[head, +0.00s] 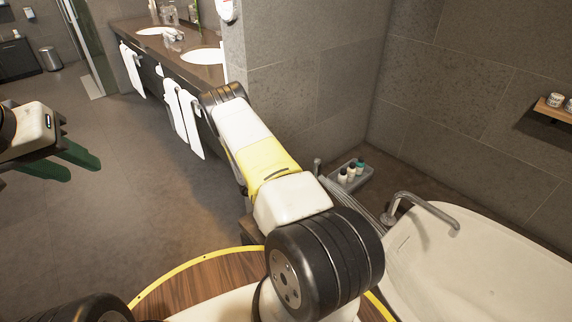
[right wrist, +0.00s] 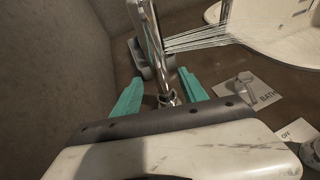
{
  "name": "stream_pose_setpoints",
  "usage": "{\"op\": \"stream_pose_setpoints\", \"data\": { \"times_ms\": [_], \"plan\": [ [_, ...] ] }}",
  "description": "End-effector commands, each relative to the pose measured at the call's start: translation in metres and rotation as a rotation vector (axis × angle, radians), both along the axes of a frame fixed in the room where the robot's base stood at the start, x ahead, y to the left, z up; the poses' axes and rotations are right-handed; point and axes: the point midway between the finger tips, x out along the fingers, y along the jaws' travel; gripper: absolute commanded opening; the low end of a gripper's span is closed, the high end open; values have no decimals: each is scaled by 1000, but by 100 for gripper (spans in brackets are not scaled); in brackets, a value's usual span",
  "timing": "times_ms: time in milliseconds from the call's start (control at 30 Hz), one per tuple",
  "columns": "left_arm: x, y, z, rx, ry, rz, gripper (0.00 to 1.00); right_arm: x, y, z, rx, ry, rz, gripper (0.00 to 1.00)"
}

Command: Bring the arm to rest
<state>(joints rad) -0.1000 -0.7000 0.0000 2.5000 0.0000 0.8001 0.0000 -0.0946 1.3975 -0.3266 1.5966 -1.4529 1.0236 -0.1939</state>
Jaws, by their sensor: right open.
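My left gripper (head: 72,162) shows at the left edge of the head view, over bare floor. Its two dark green fingers are apart with nothing between them. My right arm (head: 258,160) stretches forward across the middle of the head view, toward the vanity wall. Its gripper is hidden there. In the right wrist view my right gripper (right wrist: 162,92) has its two teal fingers apart. A chrome pipe (right wrist: 150,45) shows between and beyond them; I cannot tell how far off it is.
A white bathtub (head: 480,260) with a chrome tap (head: 425,205) is at the right. A tray of small bottles (head: 350,177) stands by the wall. The vanity counter (head: 165,50) has hanging towels (head: 183,118). A wall shelf (head: 556,108) is at far right. Floor at left is clear.

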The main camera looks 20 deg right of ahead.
Motion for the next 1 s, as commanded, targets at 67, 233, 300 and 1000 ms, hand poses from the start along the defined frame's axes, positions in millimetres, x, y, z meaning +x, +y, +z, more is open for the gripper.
{"op": "stream_pose_setpoints", "data": {
  "times_ms": [67,233,300,1000],
  "plan": [
    [0,0,0,0,0,0,36,0,0,0,0,0,0,50],
    [0,0,0,0,0,0,36,0,0,1,1,-3,-3,50],
    [0,0,0,0,0,0,36,1,1,8,10,-19,-19,50],
    [0,0,0,0,0,0,36,-41,75,235,464,-561,-604,50]
  ]
}}
